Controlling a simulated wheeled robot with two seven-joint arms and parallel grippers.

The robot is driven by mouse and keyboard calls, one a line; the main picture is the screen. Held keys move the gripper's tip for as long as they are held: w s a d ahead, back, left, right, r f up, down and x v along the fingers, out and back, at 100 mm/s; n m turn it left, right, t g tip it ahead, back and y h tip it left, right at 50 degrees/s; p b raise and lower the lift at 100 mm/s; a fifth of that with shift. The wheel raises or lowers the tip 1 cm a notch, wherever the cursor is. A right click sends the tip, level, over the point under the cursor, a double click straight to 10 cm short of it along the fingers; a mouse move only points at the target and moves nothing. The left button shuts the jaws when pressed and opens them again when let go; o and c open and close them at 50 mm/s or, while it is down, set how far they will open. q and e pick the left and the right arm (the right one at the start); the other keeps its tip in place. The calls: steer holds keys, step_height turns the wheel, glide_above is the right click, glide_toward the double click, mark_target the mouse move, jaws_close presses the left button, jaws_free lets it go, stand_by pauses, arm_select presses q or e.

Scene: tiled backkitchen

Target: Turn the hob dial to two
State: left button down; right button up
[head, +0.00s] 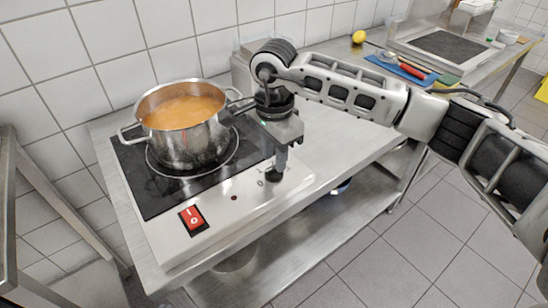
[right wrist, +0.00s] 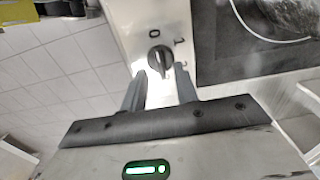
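The hob dial (right wrist: 160,59) is a dark round knob with a raised grip on the hob's pale front panel. A 0 is printed beside it in the right wrist view, with further marks to its right; I cannot tell which mark it points to. My right gripper (right wrist: 161,75) is open, its two fingers apart on either side of the dial's near edge. Contact is unclear. In the head view, my right gripper (head: 279,160) points down over the dial (head: 273,175), which it partly hides. My left gripper is not in view.
A steel pot (head: 188,140) of orange soup stands on the black hob (head: 150,191), close to my right wrist. A red switch (head: 193,217) is on the same panel. The steel counter (head: 330,140) is clear to the right; a blue board (head: 400,68) lies farther back.

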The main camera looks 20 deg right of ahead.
mark_target(274, 171)
steer(key=shift+f, duration=1.2)
jaws_close()
